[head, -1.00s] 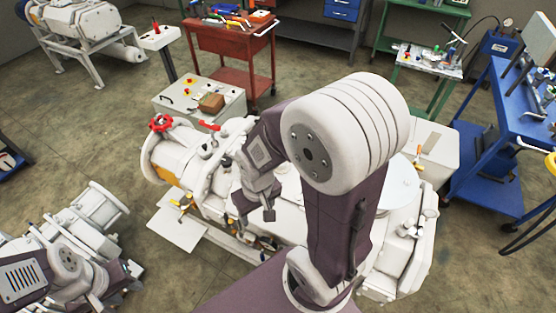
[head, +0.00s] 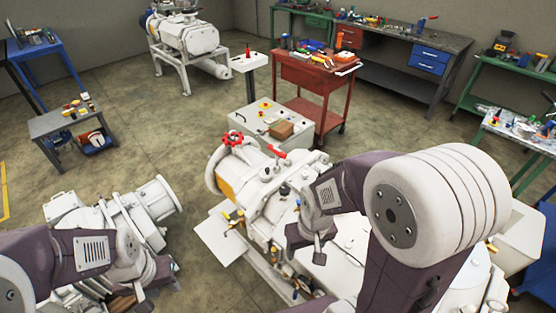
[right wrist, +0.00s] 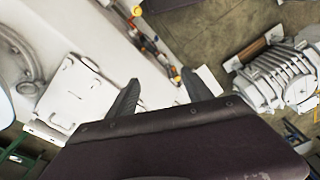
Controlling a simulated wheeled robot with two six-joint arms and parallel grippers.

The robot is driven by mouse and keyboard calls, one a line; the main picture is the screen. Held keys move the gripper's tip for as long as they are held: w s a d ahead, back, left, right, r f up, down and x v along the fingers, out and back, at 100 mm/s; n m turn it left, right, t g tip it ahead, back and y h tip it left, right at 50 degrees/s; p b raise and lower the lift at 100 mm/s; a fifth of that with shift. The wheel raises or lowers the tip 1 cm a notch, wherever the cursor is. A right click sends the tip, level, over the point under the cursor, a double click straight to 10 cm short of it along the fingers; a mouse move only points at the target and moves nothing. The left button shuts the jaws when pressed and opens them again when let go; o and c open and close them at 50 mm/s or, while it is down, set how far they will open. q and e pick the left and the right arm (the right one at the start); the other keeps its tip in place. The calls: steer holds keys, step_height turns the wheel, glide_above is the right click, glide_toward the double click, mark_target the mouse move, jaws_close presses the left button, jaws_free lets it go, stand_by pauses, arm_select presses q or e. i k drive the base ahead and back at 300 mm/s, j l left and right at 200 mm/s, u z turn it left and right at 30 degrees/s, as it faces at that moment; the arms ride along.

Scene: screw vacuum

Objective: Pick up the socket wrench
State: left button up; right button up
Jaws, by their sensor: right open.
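I cannot make out a socket wrench for certain in either view; the tools on the benches and carts are too small to tell apart. My right gripper (head: 306,248) hangs over the white vacuum pump (head: 262,185) in the head view. In the right wrist view my right gripper (right wrist: 160,92) shows two dark fingers spread apart with nothing between them. My left gripper (head: 160,272) is at the lower left of the head view, in front of another grey-white pump unit (head: 150,205). Its fingers are not clear.
A red tool cart (head: 311,75) with several tools stands at the back. A small grey table (head: 60,122) with small items is at the left. A grey control box (head: 270,122) stands behind the pump. A workbench (head: 400,50) lines the back wall. Open floor (head: 165,125) lies between.

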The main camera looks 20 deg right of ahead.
mark_target(277, 169)
steer(key=i+j, duration=0.15)
steer(key=i, duration=0.25)
steer(key=i+j, duration=0.1)
steer(key=i, duration=0.35)
steer(key=i+j, duration=0.15)
steer(key=i, duration=0.25)
